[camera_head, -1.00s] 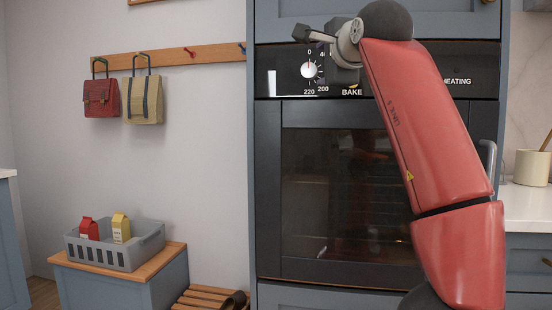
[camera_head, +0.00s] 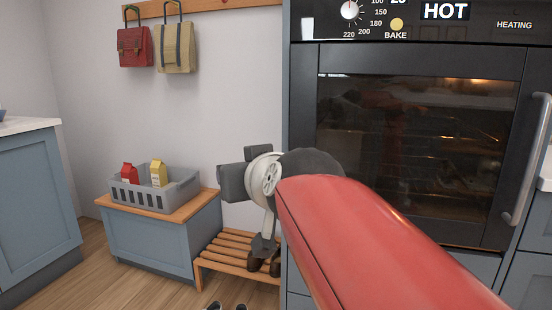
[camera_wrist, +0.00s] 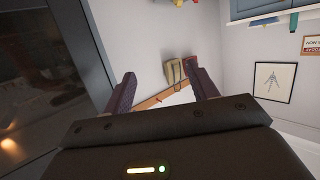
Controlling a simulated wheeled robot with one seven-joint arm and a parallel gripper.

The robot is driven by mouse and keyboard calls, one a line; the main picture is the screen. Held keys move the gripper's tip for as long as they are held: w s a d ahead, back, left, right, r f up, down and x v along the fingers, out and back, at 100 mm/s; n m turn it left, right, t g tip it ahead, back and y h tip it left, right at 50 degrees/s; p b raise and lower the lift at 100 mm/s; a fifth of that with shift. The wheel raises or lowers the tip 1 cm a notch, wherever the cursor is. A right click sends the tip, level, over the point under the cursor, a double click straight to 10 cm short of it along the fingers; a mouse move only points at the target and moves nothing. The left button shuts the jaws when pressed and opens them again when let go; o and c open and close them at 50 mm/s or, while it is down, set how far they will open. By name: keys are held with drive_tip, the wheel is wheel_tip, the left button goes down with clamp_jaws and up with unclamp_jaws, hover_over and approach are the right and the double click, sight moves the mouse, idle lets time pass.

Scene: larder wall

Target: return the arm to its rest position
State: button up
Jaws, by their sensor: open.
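My red arm (camera_head: 365,240) reaches up from the lower right in the head view, in front of the oven.
The oven (camera_head: 410,150) is shut, its display reading HOT, with a handle (camera_head: 527,160) at right. A grey crate (camera_head: 150,195) with two cartons stands left on a cabinet. A slatted bench (camera_head: 225,250) is low beside it. Bags (camera_head: 175,47) hang above.

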drive_tip(key=s+d+f+m+g+h, duration=0.1)
drive_tip(key=s+d+f+g+h, duration=0.1)
drive_tip(key=s+d+f, duration=0.3)
drive_tip(key=s+d+f+m+g+h, duration=0.2)
drive_tip(key=s+d+f, duration=0.4)
drive_tip(key=f, duration=0.6)
drive_tip(key=s+d+f+m+g+h, duration=0.1)
drive_tip(key=s+d+f+g, duration=0.3)
drive_tip(key=d+f, duration=0.5)
drive_tip(key=shift+s+d+m+h, duration=0.2)
drive_tip(key=shift+s+m+h, duration=0.15)
drive_tip(key=shift+s, duration=0.7)
drive_tip(key=shift+f, duration=0.1)
